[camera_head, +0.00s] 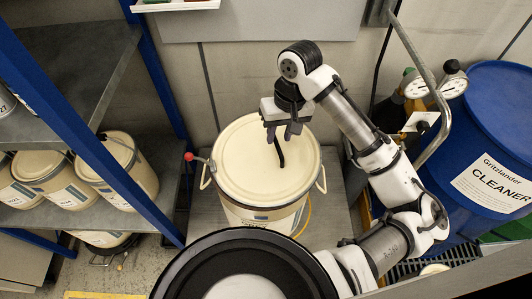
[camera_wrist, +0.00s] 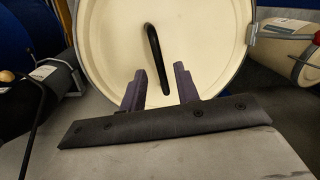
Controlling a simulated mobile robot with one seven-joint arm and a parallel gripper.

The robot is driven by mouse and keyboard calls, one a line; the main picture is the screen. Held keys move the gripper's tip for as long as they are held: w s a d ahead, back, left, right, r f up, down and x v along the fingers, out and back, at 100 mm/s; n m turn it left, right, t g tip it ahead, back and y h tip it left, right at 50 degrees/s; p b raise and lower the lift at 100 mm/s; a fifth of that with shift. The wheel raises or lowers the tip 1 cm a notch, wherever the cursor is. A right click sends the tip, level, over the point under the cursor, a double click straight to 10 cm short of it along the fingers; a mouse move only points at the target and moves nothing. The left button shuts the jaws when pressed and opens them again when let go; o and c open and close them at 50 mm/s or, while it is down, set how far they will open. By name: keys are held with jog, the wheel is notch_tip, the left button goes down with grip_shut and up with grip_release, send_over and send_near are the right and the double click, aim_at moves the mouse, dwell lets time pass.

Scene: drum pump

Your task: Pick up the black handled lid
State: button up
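The cream round lid (camera_head: 245,160) sits on top of a cream drum (camera_head: 262,218); it also fills the upper middle of the wrist view (camera_wrist: 110,40). Its black bar handle (camera_head: 280,155) stands near the lid's middle and shows in the wrist view (camera_wrist: 154,44). My gripper (camera_head: 283,136) is over the lid, close to the handle, with its fingers pointing down. In the wrist view my two dark fingers (camera_wrist: 160,72) are apart and empty, with the handle beyond the tips and roughly between them. I cannot tell the exact height gap.
Several cream buckets (camera_head: 120,165) stand on the blue-framed shelf at the left. A red-knobbed lever (camera_head: 190,157) is beside the drum's left edge. A blue drum (camera_head: 490,120) labelled cleaner and a grey pipe (camera_head: 440,105) are at the right.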

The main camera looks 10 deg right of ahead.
jog(key=shift+a+f+p, duration=0.2)
jog(key=shift+f+p, duration=0.1)
jog(key=shift+f, duration=0.85)
jog(key=shift+a+f+p, duration=0.15)
jog(key=shift+f+p, duration=0.1)
jog(key=shift+f, duration=0.9)
grip_shut()
